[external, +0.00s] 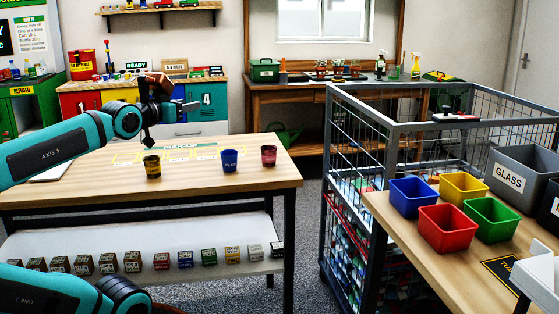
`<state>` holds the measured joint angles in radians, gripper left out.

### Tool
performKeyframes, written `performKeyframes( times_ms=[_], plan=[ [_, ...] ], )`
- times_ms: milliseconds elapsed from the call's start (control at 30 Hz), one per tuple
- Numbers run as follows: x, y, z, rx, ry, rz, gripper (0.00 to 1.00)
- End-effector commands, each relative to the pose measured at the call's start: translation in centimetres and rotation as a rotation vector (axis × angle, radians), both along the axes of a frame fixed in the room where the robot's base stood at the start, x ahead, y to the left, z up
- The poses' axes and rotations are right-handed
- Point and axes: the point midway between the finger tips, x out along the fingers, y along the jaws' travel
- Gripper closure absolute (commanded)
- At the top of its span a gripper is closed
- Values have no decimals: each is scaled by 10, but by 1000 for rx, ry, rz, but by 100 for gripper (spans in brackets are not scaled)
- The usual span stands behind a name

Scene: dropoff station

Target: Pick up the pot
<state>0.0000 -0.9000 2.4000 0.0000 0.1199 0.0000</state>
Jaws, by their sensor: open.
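Three small cup-like pots stand upright on the wooden table: a dark and yellow pot (152,167), a blue pot (229,160) and a red-pink pot (269,156). I cannot tell which one the task means. My gripper (167,121) is at the end of the teal arm, above the table's left part. It is open and empty, with one dark finger pointing down just above the dark and yellow pot and apart from it. The blue and red-pink pots are farther right, clear of the gripper.
The table (215,190) has free room around the pots. Its lower shelf (150,275) bears a row of small labelled boxes. A wire cage (385,125) stands to the right. Coloured bins, including a red bin (447,229), stand on the right-hand table (450,275).

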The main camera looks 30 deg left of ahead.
Motion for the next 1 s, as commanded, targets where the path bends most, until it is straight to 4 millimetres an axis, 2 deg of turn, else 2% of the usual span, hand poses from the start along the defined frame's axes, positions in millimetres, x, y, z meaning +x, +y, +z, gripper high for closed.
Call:
performKeyframes(
  times_ms=[33,133,167,433,567,667,800,1000],
  plan=[
    [0,0,0,0,0,0,44],
    [0,0,0,0,0,0,25],
    [0,0,0,0,0,0,22],
    [1,1,0,3,5,2,22],
    [11,9,-4,48,69,24,22],
    [26,24,-9,125,182,51,22],
    [46,53,-21,255,399,76,22],
    [61,98,-37,402,719,42,22]
  ],
)
